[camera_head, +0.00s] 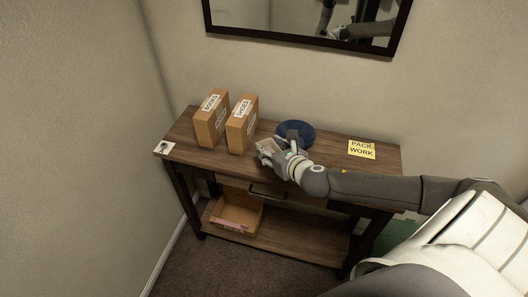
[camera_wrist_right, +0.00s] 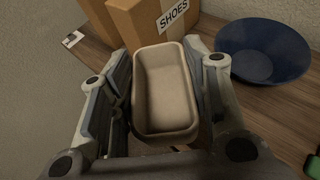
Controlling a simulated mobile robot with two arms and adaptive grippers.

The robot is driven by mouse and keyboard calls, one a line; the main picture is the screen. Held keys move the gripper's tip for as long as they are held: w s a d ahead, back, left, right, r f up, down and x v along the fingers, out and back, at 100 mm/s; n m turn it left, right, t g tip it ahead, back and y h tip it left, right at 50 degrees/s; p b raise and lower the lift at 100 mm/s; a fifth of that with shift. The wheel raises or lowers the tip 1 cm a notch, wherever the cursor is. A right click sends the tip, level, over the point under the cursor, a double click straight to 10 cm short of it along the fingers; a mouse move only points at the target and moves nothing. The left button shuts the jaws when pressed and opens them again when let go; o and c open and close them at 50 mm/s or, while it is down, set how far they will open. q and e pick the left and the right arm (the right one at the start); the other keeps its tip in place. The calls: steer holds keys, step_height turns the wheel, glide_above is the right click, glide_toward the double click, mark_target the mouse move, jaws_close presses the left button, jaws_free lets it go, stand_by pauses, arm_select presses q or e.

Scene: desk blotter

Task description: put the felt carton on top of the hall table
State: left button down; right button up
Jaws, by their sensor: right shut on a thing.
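The felt carton (camera_wrist_right: 165,88) is a beige, open-topped, rectangular tray with rounded corners. My right gripper (camera_head: 268,149) is shut on it, with a finger along each long side in the right wrist view (camera_wrist_right: 163,95). In the head view the carton (camera_head: 266,146) is partly hidden by the gripper, near the front edge of the hall table. The hall table (camera_head: 338,142) has a brown wooden top, dark legs and a lower shelf. I cannot tell whether the carton touches the top or hangs just above it. My left gripper is not in view.
Two upright cardboard boxes (camera_head: 211,118) (camera_head: 241,124), the right one marked SHOES, stand behind the carton. A dark blue bowl (camera_head: 301,130) is right of it. A yellow PACK WORK note (camera_head: 361,149) lies further right. An open cardboard box (camera_head: 237,212) sits on the lower shelf.

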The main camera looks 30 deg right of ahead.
steer(key=w+f, duration=0.2)
steer(key=w+d+f, duration=0.1)
steer(key=w+f, duration=0.1)
steer(key=w, duration=0.1)
steer(key=w+f, duration=0.2)
steer(key=f, duration=0.1)
steer(key=shift+w+d, duration=0.25)
steer(key=shift+d, duration=0.05)
steer(key=shift+f, duration=1.6)
steer(key=shift+b, duration=0.3)
steer(key=shift+f, duration=0.15)
steer(key=o, duration=0.8)
steer(key=shift+o, duration=0.2)
